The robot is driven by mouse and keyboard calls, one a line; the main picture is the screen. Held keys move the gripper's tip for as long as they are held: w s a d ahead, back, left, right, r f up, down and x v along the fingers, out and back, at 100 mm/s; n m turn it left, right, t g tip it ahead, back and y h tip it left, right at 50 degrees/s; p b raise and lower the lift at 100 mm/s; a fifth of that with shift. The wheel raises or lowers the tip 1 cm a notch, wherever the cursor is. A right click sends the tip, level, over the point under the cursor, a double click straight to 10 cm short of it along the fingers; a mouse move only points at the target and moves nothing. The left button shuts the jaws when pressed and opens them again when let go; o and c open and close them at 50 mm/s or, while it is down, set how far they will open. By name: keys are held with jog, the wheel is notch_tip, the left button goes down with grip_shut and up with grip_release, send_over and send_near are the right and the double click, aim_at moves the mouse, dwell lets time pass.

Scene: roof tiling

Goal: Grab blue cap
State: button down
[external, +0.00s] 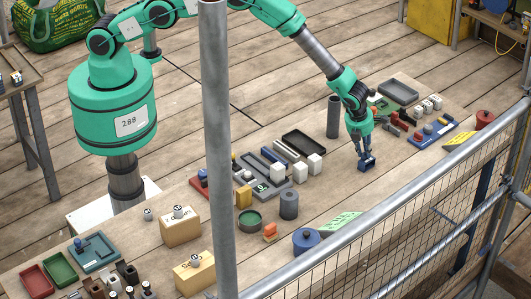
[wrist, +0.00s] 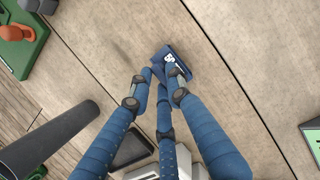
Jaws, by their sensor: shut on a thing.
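My gripper (external: 363,152) has blue jointed fingers and is low over the table at the right of centre. Its fingertips are shut on a small dark blue cap (external: 367,164). In the wrist view my gripper (wrist: 162,76) has its tips against the near side of the cap (wrist: 180,58), which looks blocky and bears a white mark. The fingers hide part of it. I cannot tell whether it touches the table. A round blue piece (external: 306,238) also lies near the table's front edge.
A dark grey cylinder (external: 334,117) stands left of my gripper, with white cubes (external: 315,163) nearby. A blue tray of parts (external: 432,132) lies to the right. A mesh railing (external: 400,215) runs along the front, and a grey pole (external: 216,150) crosses the view. Bare table surrounds the cap.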

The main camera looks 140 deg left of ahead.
jog(key=shift+r, duration=0.1)
notch_tip(320, 180, up, 10)
dwell(0.8)
